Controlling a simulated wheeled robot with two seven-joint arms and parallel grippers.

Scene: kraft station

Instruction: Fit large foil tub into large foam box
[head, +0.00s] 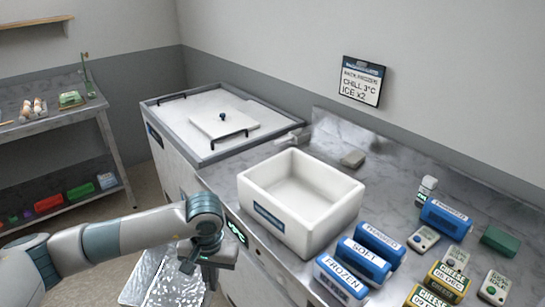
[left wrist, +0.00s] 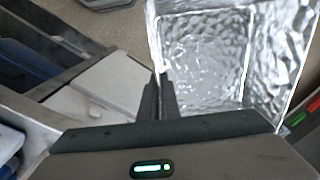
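The foil tub (head: 165,280) is shiny, crinkled silver and shows at the bottom of the head view, in front of the counter. In the left wrist view the tub (left wrist: 205,60) fills the upper right, its open inside facing the camera. My left gripper (head: 205,268) has its fingers (left wrist: 160,95) close together at the tub's near rim, shut on its wall; the exact contact is partly hidden. The white foam box (head: 343,215) stands upright on the counter, open and empty, with a blue label on its front. The tub is apart from it, lower and to the left. My right gripper is not in view.
Blue packs (head: 352,262) stand close to the foam box's right front side. More packs, cheese boxes (head: 447,280) and small tags lie farther right. A steel chest (head: 180,115) with a lid is behind left. A shelf table (head: 60,120) stands at far left.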

